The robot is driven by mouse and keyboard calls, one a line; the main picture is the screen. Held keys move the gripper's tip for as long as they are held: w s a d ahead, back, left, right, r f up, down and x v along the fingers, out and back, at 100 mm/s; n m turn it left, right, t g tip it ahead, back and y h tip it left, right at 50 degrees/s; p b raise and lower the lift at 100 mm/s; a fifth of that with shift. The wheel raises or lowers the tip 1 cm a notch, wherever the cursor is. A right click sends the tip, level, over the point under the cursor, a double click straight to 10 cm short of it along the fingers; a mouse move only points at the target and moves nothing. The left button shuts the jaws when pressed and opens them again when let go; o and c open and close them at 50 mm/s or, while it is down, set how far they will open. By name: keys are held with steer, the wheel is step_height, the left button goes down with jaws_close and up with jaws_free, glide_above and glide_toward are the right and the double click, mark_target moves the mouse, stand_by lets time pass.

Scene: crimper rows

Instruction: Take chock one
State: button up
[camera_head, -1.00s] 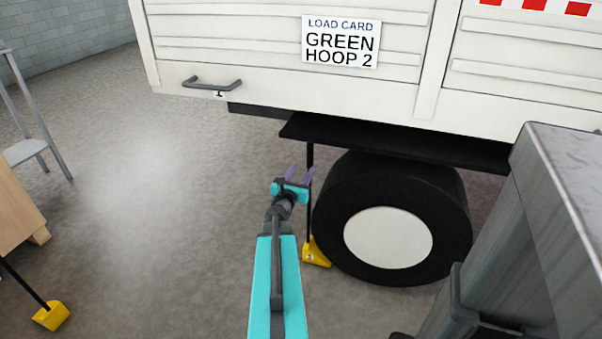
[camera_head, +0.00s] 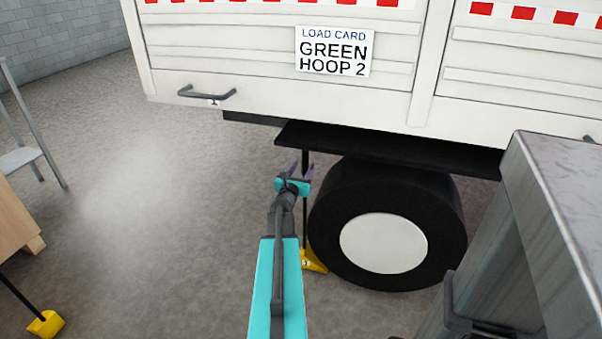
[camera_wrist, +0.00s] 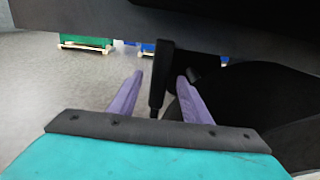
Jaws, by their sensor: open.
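A yellow chock (camera_head: 313,262) sits on the floor against the left side of the truck's wheel. A small label on it is too small to read surely. Its thin black upright handle (camera_head: 305,212) rises past my gripper, and it also shows in the wrist view (camera_wrist: 160,75). My gripper (camera_head: 302,168) is open, with purple fingers (camera_wrist: 160,78) on either side of the handle in the wrist view. I cannot tell whether the handle is fully between the fingers or just beyond them. My arm partly hides the chock's left side.
The black wheel (camera_head: 330,245) and the dark guard (camera_head: 400,153) above it are close to the right of my gripper. Another yellow chock (camera_head: 46,324) with a black handle lies lower left by a wooden box (camera_head: 15,220). Open floor (camera_head: 140,200) lies left.

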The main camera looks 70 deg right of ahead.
mark_target(304, 153)
steer(key=shift+w+d+b, duration=0.1)
steer(key=shift+d+b, duration=0.3)
steer(key=shift+d, duration=0.9)
jaws_close()
steer(key=shift+r+p, duration=1.2)
steer(key=shift+r, duration=1.5)
